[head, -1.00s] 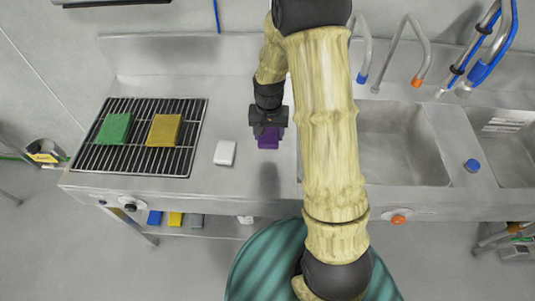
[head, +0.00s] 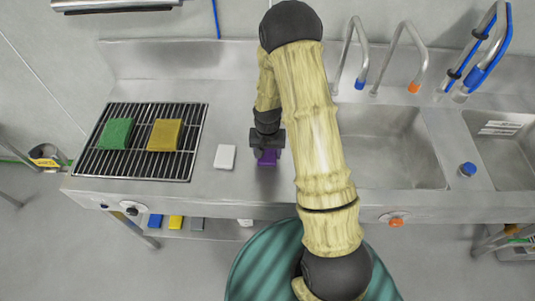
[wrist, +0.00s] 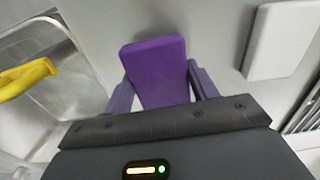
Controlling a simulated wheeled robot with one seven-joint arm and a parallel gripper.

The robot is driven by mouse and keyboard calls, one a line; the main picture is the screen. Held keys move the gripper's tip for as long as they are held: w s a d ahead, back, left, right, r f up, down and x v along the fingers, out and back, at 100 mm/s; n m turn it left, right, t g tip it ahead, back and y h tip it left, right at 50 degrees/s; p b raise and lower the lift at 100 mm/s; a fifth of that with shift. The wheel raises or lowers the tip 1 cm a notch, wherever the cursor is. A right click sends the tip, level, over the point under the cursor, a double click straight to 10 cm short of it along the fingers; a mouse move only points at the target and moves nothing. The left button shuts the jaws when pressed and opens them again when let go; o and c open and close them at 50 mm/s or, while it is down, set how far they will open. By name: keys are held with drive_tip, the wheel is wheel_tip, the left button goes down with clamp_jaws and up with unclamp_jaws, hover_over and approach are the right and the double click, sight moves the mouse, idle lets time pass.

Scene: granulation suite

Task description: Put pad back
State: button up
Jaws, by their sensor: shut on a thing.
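My gripper (head: 267,151) is shut on a purple pad (head: 267,158), over the counter between a white pad and the sink. In the wrist view the purple pad (wrist: 157,70) sits between the two fingers, its far end sticking out past them. I cannot tell whether it touches the counter. The white pad (head: 225,157) lies flat on the counter just left of my gripper; it also shows in the wrist view (wrist: 282,40). A green pad (head: 117,133) and a yellow pad (head: 164,135) lie on a black wire rack (head: 105,171) at the left.
A steel sink (head: 390,150) with taps is to the right, with a blue-capped item (head: 467,169) on its divider. Blue, yellow and grey blocks lie on the shelf (head: 215,232) below. The steel counter (head: 225,185) is bare around the white pad.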

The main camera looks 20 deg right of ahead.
sight(268, 153)
drive_tip(key=shift+f, duration=0.9)
drive_tip(key=shift+f, duration=0.15)
drive_tip(key=o, duration=0.9)
drive_tip(key=shift+o, duration=0.2)
wheel_tip(268, 153, up, 12)
drive_tip(key=b, duration=0.2)
drive_tip(key=shift+r+b, duration=0.2)
drive_tip(key=shift+b, duration=0.15)
